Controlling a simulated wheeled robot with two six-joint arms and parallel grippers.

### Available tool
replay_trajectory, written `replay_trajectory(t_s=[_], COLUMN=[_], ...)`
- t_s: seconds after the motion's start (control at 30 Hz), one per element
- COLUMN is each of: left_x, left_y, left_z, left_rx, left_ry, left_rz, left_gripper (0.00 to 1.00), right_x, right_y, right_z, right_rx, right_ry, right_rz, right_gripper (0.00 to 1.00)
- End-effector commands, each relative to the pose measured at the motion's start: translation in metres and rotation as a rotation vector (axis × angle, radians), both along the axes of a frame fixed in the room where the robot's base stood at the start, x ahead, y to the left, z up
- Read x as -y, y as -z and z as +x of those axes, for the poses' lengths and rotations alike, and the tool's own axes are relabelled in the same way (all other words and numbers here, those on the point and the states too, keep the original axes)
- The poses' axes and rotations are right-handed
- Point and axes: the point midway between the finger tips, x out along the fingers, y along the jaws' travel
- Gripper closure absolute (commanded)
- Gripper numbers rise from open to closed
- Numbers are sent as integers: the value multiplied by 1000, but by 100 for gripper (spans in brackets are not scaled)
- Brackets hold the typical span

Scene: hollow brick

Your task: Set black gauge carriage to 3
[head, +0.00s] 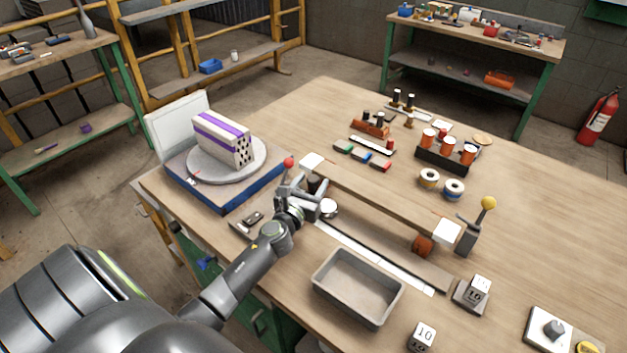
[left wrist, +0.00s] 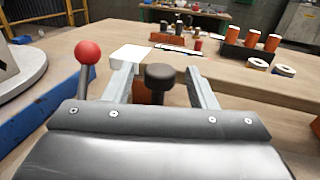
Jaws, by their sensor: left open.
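My left gripper (head: 305,187) is open at the far left end of the wooden gauge beam (head: 385,198). In the left wrist view, a black round knob (left wrist: 160,76) on an orange-brown body stands between its two open fingers (left wrist: 160,88), apparently not gripped. In the head view this black carriage (head: 314,184) is mostly hidden by the gripper. A second, orange-brown carriage (head: 422,245) sits near the right end of the beam. A white scale strip (head: 375,256) runs along the front; its marks are too small to read. My right gripper does not show.
A red-knobbed lever (head: 288,162) stands close by the left gripper, beside a blue-edged turntable base (head: 225,195). A yellow-knobbed lever (head: 488,203) stands at the beam's right end. A grey tray (head: 357,312) and number cubes (head: 422,336) lie in front.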

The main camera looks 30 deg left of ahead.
Motion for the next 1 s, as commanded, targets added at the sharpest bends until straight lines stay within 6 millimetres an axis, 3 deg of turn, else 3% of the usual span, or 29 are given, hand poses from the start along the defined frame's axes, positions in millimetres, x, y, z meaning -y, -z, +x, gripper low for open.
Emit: replay_trajectory(t_s=[0.2,0.5,0.9,1.0], left_x=[-3,-4,-4,-3], left_y=[0,0,0,0], left_z=[17,18,18,18], left_rx=[0,0,0,-1], left_ry=[0,0,0,0], left_rz=[1,1,1,0], left_gripper=[48,48,99,100], right_x=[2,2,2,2], right_y=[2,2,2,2], right_z=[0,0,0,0], right_rx=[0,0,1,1], right_ry=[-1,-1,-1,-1], right_rz=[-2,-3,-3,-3], right_gripper=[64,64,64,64])
